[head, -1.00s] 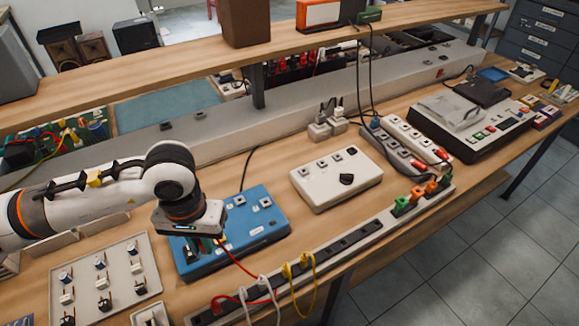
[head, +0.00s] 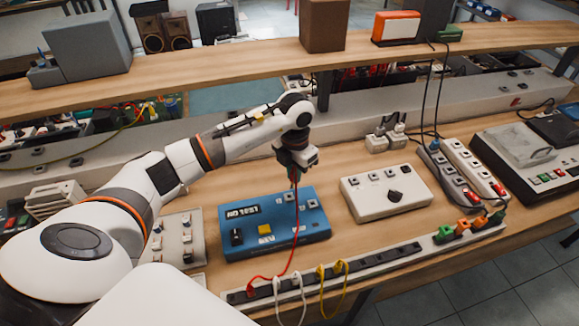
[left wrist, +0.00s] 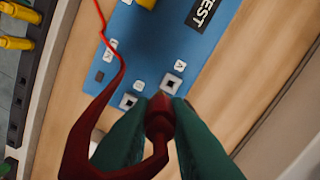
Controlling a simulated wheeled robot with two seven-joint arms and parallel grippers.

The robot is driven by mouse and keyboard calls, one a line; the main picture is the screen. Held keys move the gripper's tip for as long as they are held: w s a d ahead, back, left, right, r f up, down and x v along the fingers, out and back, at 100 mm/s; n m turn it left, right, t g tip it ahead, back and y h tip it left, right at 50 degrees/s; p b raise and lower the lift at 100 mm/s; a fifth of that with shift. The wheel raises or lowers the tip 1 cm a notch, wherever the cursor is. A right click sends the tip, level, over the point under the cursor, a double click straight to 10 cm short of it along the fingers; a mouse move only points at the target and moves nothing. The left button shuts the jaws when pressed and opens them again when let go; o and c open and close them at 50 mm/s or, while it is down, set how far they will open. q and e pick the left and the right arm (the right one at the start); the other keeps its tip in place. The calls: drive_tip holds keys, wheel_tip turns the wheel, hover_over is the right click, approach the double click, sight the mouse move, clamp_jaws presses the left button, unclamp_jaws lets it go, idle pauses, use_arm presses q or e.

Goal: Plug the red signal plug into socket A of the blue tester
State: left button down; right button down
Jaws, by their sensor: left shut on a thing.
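The blue tester (head: 262,238) lies on the bench in the middle of the head view, with sockets along its back right. My left gripper (head: 296,172) is over its back right part, pointing down. In the left wrist view its green fingers (left wrist: 160,125) are shut on the red signal plug (left wrist: 160,118). The plug's dark tip appears close to a square socket (left wrist: 172,83), beside a small label that looks like an A. I cannot tell whether it touches. A second socket (left wrist: 128,101) is left of it. My right gripper is out of view.
The plug's red cable (head: 297,230) runs down to the power strip (head: 375,262) at the front edge, with white and yellow cables beside it. A white box (head: 385,194) stands right of the tester. The shelf (head: 250,62) spans behind.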

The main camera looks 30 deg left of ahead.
use_arm(q)
drive_tip(key=shift+w+a+f+n+b, duration=0.1)
drive_tip(key=shift+a+f+n+b, duration=0.15)
drive_tip(key=shift+f+n+b, duration=0.5)
drive_tip(key=shift+a+f+n+b, duration=0.3)
drive_tip(key=shift+f+n, duration=0.1)
drive_tip(key=shift+f, duration=0.75)
drive_tip(key=shift+w+a+f+n+b, duration=0.1)
drive_tip(key=shift+a+f+n+b, duration=0.15)
drive_tip(key=shift+f+n+b, duration=0.5)
drive_tip(key=shift+f, duration=0.2)
drive_tip(key=shift+f+m, duration=0.3)
drive_tip(key=shift+f, duration=0.1)
drive_tip(key=shift+f+b, duration=0.6)
drive_tip(key=shift+b, duration=0.15)
idle(1.8)
drive_tip(key=c, duration=1.3)
unclamp_jaws()
